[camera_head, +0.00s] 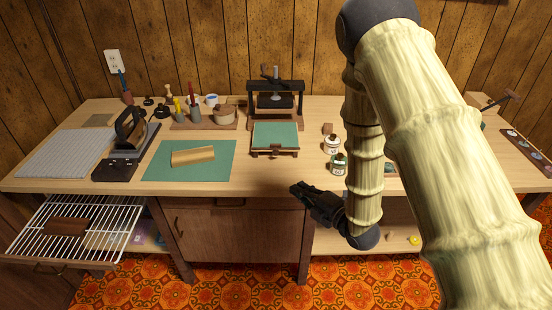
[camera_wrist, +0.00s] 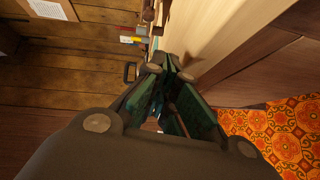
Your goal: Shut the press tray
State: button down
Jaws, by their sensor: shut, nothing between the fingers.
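The press (camera_head: 276,85) is a dark frame with a screw and a plate, standing at the back middle of the workbench. Its press tray (camera_head: 275,134) has a green top and lies slid out toward the front of the bench. A dark handle (camera_head: 275,153) is on the tray's front edge. My gripper (camera_head: 296,188) is just off the front edge of the bench, below and slightly right of the tray, apart from it. Its fingers are shut with nothing between them; they also show in the wrist view (camera_wrist: 170,68). My arm covers part of the bench's right side.
Two small jars (camera_head: 336,154) stand right of the tray. A wire rack (camera_head: 75,228) sticks out at lower left. The bench top in front of the tray is clear.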

jog(key=shift+n+y, duration=0.5)
jog(key=shift+n, duration=0.2)
jog(key=r+x, duration=0.1)
jog(key=x, duration=0.2)
jog(key=p+x, duration=0.1)
jog(key=x, duration=0.3)
jog(key=r+x, duration=0.1)
jog(key=x, duration=0.3)
jog(key=shift+a+r+p, duration=0.2)
jog(key=shift+r+p, duration=0.1)
jog(key=shift+p, duration=0.1)
jog(key=shift+w+d, duration=0.15)
jog(key=shift+w, duration=1.05)
jog(key=shift+w+f+p, duration=0.15)
jog(key=shift+w+p, duration=0.2)
jog(key=shift+w, duration=0.4)
